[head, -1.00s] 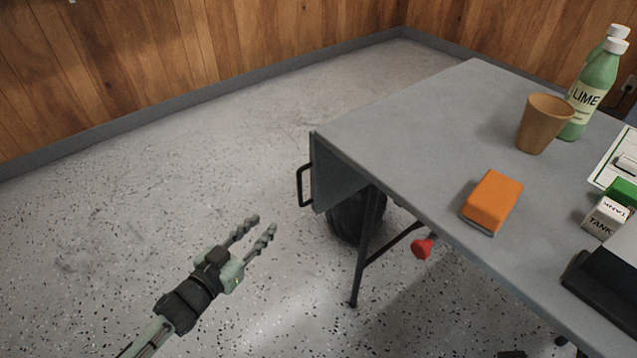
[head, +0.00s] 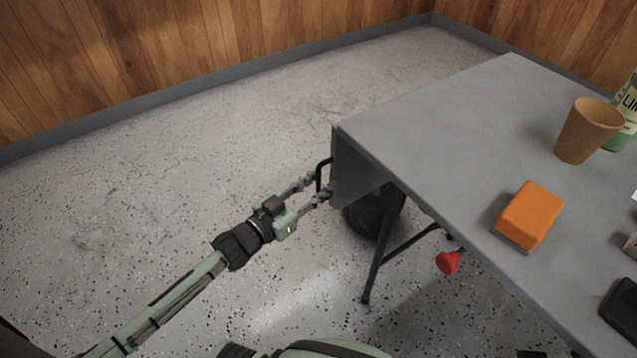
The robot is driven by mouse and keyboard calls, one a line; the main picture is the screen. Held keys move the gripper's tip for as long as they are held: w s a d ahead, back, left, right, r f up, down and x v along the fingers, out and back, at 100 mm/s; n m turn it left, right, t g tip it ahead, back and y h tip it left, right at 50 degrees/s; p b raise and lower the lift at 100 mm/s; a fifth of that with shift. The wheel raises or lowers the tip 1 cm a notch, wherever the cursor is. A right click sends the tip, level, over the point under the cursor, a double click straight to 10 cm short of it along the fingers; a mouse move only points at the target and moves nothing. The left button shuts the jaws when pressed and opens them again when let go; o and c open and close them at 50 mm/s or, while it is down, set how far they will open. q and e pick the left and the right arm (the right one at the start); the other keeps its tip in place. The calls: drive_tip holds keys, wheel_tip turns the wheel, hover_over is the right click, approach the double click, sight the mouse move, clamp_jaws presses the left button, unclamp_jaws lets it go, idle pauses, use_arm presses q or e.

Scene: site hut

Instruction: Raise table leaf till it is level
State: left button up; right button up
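The table leaf (head: 355,172) is a grey panel hanging down from the left end of the grey table (head: 432,125). A black bar handle (head: 319,174) sticks out from its outer face. My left gripper (head: 319,188) is at the handle, with its two fingers apart and one fingertip on each side of the bar, as far as I can see. Whether the fingers touch the bar is too small to tell. My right gripper is not in view.
On the table are an orange block (head: 528,214), a tan cup (head: 588,130), a green bottle (head: 622,117) and a black item (head: 621,305). Below are a dark round object (head: 373,214), a table leg (head: 372,268) and a red knob (head: 448,262). The floor left of the leaf is clear.

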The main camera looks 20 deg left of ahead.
use_arm(q)
clamp_jaws()
drive_tip(key=shift+w+a, duration=0.1)
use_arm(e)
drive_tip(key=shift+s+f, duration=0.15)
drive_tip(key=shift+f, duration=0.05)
